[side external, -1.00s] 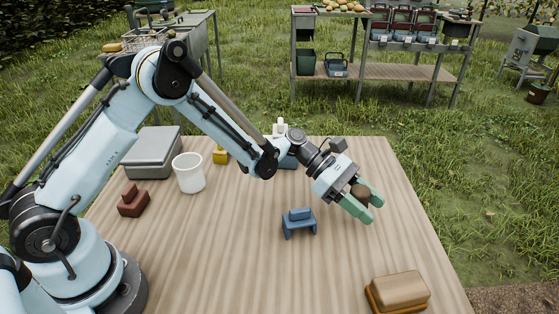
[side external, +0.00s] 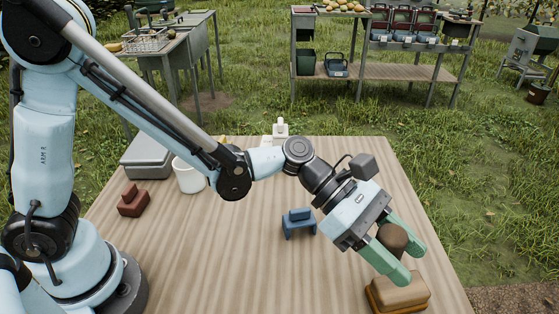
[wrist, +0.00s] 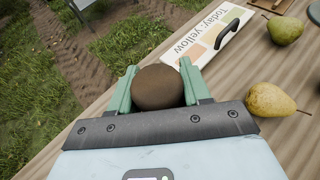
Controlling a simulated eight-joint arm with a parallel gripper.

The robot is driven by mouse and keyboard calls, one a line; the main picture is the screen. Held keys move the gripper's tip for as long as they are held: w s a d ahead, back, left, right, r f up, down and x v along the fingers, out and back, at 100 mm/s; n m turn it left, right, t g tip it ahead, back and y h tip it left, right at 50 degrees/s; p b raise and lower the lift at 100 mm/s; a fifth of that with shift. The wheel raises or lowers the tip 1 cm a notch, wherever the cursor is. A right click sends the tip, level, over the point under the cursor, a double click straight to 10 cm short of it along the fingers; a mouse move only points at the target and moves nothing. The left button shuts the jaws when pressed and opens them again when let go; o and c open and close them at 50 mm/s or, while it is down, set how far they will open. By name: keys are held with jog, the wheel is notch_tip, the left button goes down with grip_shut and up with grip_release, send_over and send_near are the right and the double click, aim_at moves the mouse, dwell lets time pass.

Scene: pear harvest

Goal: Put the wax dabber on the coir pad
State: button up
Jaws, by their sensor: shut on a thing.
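My gripper (side external: 411,262) is shut on a dark brown, round-ended thing, seemingly the wax dabber (side external: 393,238). The dabber sits between the green fingers and also shows in the wrist view (wrist: 157,88). A tan, rounded block on an orange-brown base, seemingly the coir pad (side external: 404,294), lies at the table's near right. In the side view my fingertips overlap the pad's upper edge. The height between dabber and pad is hard to tell. The pad cannot be made out in the wrist view.
A blue stand-like block (side external: 298,224) is left of my gripper. A red-brown block (side external: 132,201), white cup (side external: 188,178) and grey box (side external: 147,160) stand farther left. The wrist view shows a lettered white board (wrist: 205,47) and two pears, the nearer one yellow (wrist: 270,100).

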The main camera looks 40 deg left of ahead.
jog(key=s+d+r+m+g, duration=0.1)
jog(key=s+d+r, duration=0.2)
jog(key=s+d, duration=0.35)
send_over(411, 292)
notch_tip(411, 292, down, 7)
jog(key=shift+r, duration=0.1)
jog(key=shift+f, duration=2.05)
jog(key=shift+f, duration=0.1)
jog(key=o, duration=1)
jog(key=shift+o, duration=0.2)
